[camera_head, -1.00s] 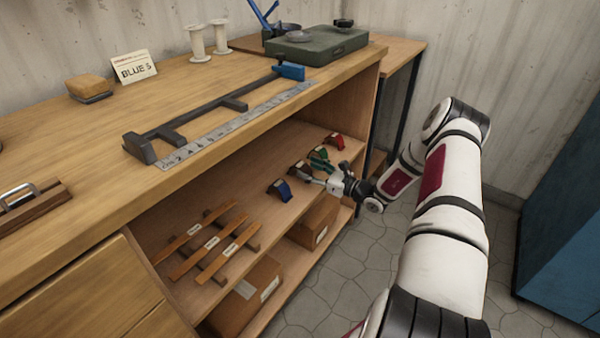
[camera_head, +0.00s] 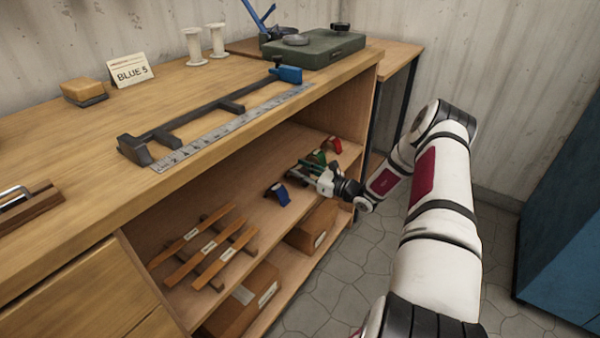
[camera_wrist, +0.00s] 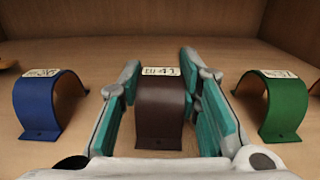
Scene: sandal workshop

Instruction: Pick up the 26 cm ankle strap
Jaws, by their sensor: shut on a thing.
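My gripper (camera_head: 312,174) reaches into the open shelf under the workbench. In the wrist view its teal-padded fingers (camera_wrist: 160,80) are shut on a dark brown arched strap (camera_wrist: 160,112). A pale label sits on top of that strap, and I cannot read its size. A blue arched strap (camera_wrist: 38,105) stands to the left, and it also shows in the head view (camera_head: 279,195). A green arched strap (camera_wrist: 284,105) stands to the right. I cannot tell whether the brown strap is clear of the shelf.
A red strap (camera_head: 333,146) stands farther back on the shelf. Several long orange-brown strips (camera_head: 207,246) lie on supports at the left. Cardboard boxes (camera_head: 242,303) stand below. The workbench top (camera_head: 80,150) overhangs the shelf, carrying a long gauge (camera_head: 200,117) and a "BLUE 5" card (camera_head: 129,70).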

